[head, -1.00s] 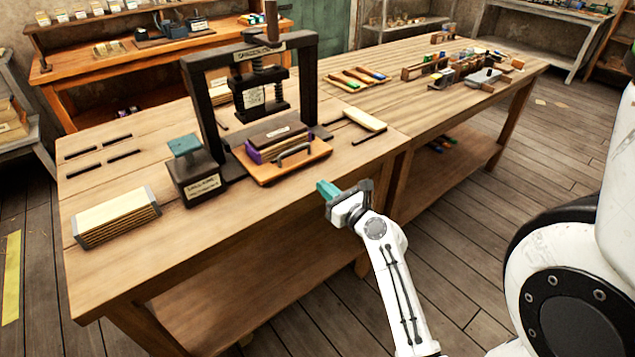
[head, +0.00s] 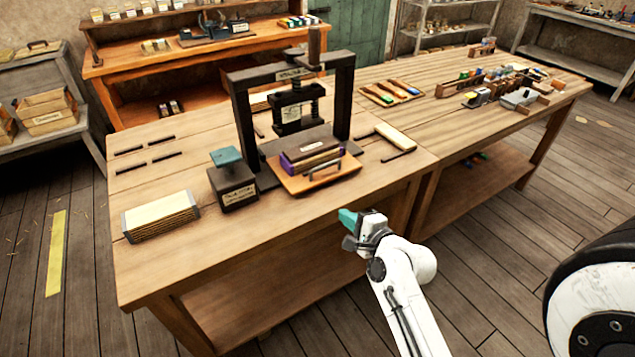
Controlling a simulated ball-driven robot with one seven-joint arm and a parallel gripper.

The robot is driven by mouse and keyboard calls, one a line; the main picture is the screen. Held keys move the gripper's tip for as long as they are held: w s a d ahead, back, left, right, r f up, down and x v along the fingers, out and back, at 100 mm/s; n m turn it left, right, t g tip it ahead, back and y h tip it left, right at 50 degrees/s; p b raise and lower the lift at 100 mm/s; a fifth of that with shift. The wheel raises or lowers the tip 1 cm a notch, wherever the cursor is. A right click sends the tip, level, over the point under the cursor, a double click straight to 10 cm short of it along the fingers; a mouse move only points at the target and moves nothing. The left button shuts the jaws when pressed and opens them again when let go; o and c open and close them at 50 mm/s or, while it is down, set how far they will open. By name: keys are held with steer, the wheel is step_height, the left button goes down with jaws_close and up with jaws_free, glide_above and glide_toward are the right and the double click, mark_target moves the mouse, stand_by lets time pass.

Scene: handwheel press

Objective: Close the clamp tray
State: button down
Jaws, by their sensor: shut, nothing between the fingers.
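The clamp tray (head: 288,184) is a flat orange-brown wooden board with a dark bar handle (head: 323,171) on its front edge. It sticks out toward me from the dark handwheel press (head: 243,118) on the workbench. My gripper (head: 348,219), with teal fingertips, is shut and empty. It is in front of the bench's front edge, below and right of the tray in the picture, apart from the handle.
A dark box with a teal top (head: 231,178) stands left of the tray. A bound paper stack (head: 160,214) lies at the bench's left front. A pale block (head: 395,138) lies right of the press. The bench's front strip (head: 260,235) is clear.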

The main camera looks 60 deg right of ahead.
steer(key=r+n, duration=0.1)
steer(key=n, duration=0.2)
steer(key=p, duration=0.3)
glide_toward(299, 173)
step_height(299, 173, down, 3)
steer(key=shift+s+r, duration=0.1)
steer(key=shift+r, duration=0.1)
steer(key=shift+d, duration=0.1)
steer(key=x, duration=0.2)
steer(key=r+b+x, duration=0.1)
steer(key=x, duration=0.4)
steer(key=shift+w+d+r+b, duration=0.15)
steer(key=shift+w+b, duration=0.15)
steer(key=shift+w, duration=0.1)
steer(key=shift+w+d+r, duration=0.2)
steer(key=shift+w, duration=0.05)
steer(key=shift+w+d+r, duration=0.15)
steer(key=shift+w, duration=0.25)
